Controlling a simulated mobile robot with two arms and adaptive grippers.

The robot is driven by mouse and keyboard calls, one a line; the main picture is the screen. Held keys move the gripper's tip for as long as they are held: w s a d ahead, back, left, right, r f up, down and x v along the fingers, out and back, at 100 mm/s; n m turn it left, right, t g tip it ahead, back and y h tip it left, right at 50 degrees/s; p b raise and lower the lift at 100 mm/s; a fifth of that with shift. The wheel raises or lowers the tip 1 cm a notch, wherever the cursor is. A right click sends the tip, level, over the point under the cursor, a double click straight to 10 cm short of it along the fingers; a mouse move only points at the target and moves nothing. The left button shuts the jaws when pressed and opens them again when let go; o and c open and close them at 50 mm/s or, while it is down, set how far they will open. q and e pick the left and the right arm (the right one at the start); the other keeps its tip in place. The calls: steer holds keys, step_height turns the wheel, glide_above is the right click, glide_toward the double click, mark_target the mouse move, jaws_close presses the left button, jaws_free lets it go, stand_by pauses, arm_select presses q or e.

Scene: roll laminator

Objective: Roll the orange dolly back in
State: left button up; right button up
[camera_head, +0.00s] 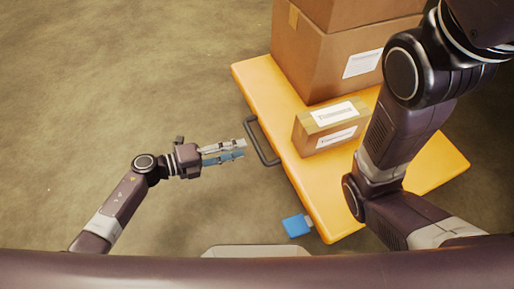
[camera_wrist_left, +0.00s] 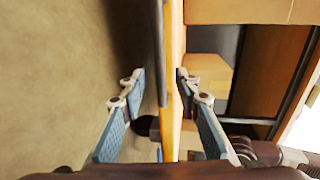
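The orange dolly (camera_head: 262,93) is a flat platform on the right of the head view, loaded with cardboard boxes. A dark U-shaped handle (camera_head: 261,142) sticks out from its left edge. My left gripper (camera_head: 243,149) is just left of this handle, fingers pointing at it, apparently not closed on it. In the left wrist view, the left gripper (camera_wrist_left: 160,80) has its two blue-padded fingers spread apart. The dark handle bar (camera_wrist_left: 160,45) and the orange dolly edge (camera_wrist_left: 176,50) show in line with the gap between them. My right gripper is not in view.
A large cardboard box (camera_head: 318,62) with another on top and a small labelled box (camera_head: 331,127) sit on the dolly. A blue pedal-like piece (camera_head: 297,226) shows by its near corner. My right arm covers its right part. Bare floor (camera_head: 120,80) lies left.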

mark_target(257, 143)
arm_select(q)
steer(key=b+x, duration=0.3)
steer(key=x, duration=0.3)
steer(key=shift+d, duration=0.2)
steer(key=shift+w+d, duration=0.2)
steer(key=shift+d, duration=0.15)
steer(key=shift+c, duration=0.4)
jaws_close()
